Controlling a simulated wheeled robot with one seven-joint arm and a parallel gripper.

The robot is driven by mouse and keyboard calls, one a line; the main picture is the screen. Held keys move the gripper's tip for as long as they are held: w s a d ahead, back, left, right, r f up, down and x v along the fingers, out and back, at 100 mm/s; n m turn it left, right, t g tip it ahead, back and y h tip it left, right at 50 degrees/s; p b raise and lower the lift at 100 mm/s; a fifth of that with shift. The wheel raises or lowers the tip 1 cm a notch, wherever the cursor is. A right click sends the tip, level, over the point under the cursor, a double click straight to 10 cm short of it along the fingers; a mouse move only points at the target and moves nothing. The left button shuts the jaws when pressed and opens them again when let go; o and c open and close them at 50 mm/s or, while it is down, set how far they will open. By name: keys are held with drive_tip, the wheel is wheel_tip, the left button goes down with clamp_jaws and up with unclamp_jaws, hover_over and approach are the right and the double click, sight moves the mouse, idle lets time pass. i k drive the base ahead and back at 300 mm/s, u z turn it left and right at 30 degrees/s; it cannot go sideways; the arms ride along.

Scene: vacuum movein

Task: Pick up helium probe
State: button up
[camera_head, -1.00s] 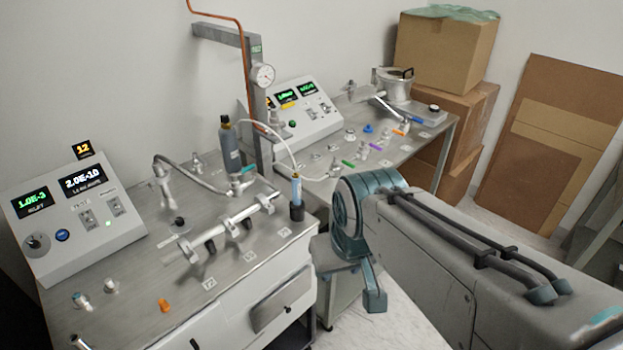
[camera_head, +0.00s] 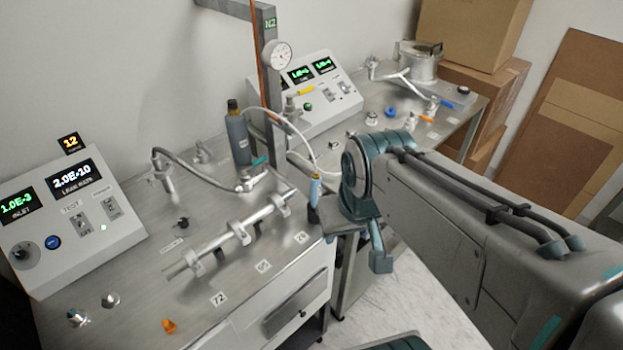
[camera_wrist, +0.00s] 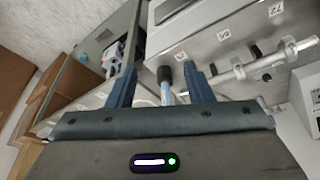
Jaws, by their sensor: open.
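The probe (camera_head: 315,188) is a slim upright cylinder with a light blue body and a dark lower part, at the right front corner of the near bench; a pale hose runs from its top. In the wrist view its blue body (camera_wrist: 166,96) and black end (camera_wrist: 164,74) show between the two fingers of my gripper (camera_wrist: 159,68). The fingers are apart, with visible gaps on both sides of the probe.
A metal manifold tube (camera_head: 235,235) lies on the near bench (camera_head: 120,262) left of the probe. A dark bottle (camera_head: 238,138) and a grey post (camera_head: 273,100) stand behind. A second bench (camera_head: 468,112) with a console (camera_head: 318,92) is at back right. Cardboard boxes (camera_head: 470,35) stand beyond.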

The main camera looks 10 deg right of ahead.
sight(315, 178)
drive_tip(key=z, duration=1.9)
drive_tip(key=i, duration=1.25)
drive_tip(key=u, duration=4.05)
